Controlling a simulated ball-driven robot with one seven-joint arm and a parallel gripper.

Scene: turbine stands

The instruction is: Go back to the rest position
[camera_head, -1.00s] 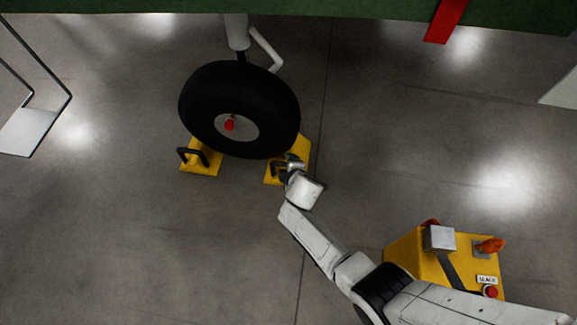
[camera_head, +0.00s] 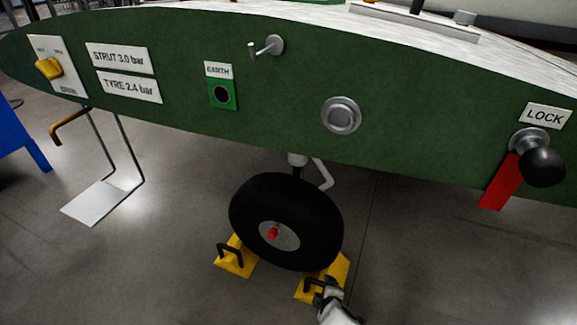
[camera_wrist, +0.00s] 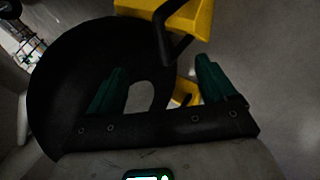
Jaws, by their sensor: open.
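My gripper (camera_head: 325,292) is at the bottom of the head view, by the right yellow chock (camera_head: 338,270). In the wrist view my gripper (camera_wrist: 162,65) has its two green fingers spread wide apart, with nothing held between them. A yellow chock (camera_wrist: 190,15) with a black handle (camera_wrist: 168,38) lies just beyond the fingers there. Whether a finger touches the handle I cannot tell. The black wheel (camera_head: 300,245) stands between the right chock and the left yellow chock (camera_head: 238,264). The dark tyre (camera_wrist: 60,85) also fills the left of the wrist view.
A green body side (camera_head: 290,70) spans the scene above the wheel, with a red lever (camera_head: 500,182) and black knob (camera_head: 541,167) at right. A metal step (camera_head: 98,202) hangs at left. A blue stand (camera_head: 20,140) is at the left edge. Floor at lower left is clear.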

